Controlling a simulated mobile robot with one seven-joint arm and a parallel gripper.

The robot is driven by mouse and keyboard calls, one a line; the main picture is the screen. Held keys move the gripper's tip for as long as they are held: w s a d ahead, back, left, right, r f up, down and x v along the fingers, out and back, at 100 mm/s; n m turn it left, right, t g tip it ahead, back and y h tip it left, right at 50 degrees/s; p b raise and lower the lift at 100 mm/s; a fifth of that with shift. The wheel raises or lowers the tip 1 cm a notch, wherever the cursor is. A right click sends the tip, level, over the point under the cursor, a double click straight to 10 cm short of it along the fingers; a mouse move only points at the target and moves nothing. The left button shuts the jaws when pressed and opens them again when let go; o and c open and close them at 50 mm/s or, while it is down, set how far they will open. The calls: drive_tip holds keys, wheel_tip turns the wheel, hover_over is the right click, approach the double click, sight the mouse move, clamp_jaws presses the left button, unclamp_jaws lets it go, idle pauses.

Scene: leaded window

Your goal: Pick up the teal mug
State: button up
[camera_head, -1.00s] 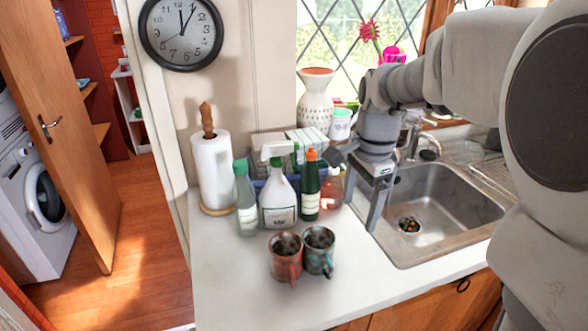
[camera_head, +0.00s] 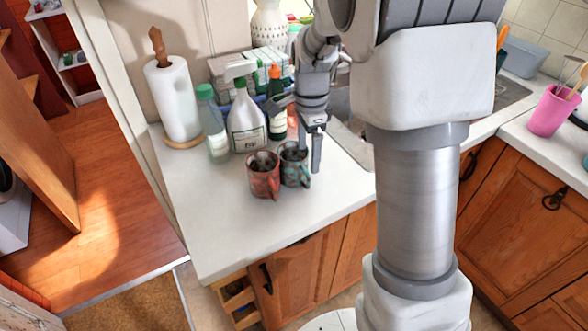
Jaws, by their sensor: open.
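The teal mug (camera_head: 293,169) stands upright on the white counter, with some reddish patches on its side. A red mug (camera_head: 263,176) stands close at its left; I cannot tell whether they touch. My gripper (camera_head: 309,160) is open and points down at the teal mug's right side. One finger shows to the right of the mug, and the other finger is hard to make out near the mug's rim. I cannot tell whether the fingers touch the mug. Nothing shows held.
A spray bottle (camera_head: 245,122), a clear green-capped bottle (camera_head: 213,127) and a dark green bottle (camera_head: 276,103) stand behind the mugs. A paper towel roll (camera_head: 175,100) is at the left. The counter (camera_head: 215,205) in front is clear. The sink (camera_head: 350,140) lies right, partly behind my arm.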

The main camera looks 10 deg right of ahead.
sight(307, 172)
wheel_tip(307, 172, down, 4)
drive_tip(key=shift+r, duration=0.2)
drive_tip(key=shift+s+a+f, duration=0.1)
drive_tip(key=shift+s+f, duration=0.05)
drive_tip(key=shift+f, duration=1.2)
drive_tip(key=shift+s+a+f, duration=0.1)
drive_tip(key=shift+s+f, duration=0.05)
drive_tip(key=shift+f, duration=1.2)
drive_tip(key=shift+c, duration=0.2)
clamp_jaws()
